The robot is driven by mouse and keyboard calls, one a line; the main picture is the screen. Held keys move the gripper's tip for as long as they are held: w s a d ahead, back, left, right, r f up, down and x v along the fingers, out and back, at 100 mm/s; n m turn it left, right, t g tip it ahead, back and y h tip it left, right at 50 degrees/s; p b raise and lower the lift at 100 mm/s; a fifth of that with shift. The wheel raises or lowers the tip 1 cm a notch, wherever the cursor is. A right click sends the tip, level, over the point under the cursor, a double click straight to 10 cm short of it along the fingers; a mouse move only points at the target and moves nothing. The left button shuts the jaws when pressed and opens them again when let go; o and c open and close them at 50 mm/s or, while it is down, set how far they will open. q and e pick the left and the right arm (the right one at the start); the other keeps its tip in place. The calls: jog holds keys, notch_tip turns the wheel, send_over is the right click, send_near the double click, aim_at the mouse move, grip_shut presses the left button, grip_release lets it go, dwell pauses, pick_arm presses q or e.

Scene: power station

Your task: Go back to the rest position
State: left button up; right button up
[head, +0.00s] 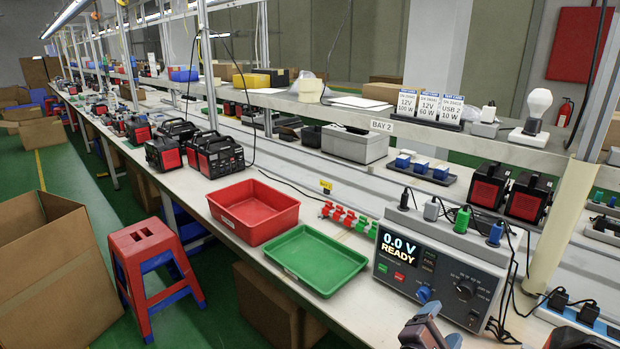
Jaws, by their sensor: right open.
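My right gripper (432,328) shows at the bottom edge of the head view, in front of the grey test unit (440,262). It is open, with nothing seen between its fingers, and is partly cut off by the frame. My left gripper is not in view. The test unit's display reads "0.0 V READY".
A red tray (254,207) and a green tray (315,262), both empty, sit on the bench's near edge. Black-and-red power units (215,155) stand farther left. A red-and-blue stool (150,260) and a cardboard box (50,275) stand on the green floor.

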jog(key=s+a+f+m+t+y, duration=0.15)
jog(key=a+f+m+y, duration=0.35)
jog(key=m+y, duration=0.55)
jog(key=s+d+f+m+g+y, duration=0.1)
jog(key=s+f, duration=0.4)
jog(key=s, duration=0.5)
jog(key=s+d+f+m+g+y, duration=0.1)
jog(key=s+f+m, duration=0.3)
jog(key=s, duration=0.7)
notch_tip(320, 180, down, 2)
jog(key=shift+s+d+f+m+y+p, duration=0.2)
jog(key=shift+s+d+m+y+p, duration=0.15)
jog(key=shift+y, duration=0.2)
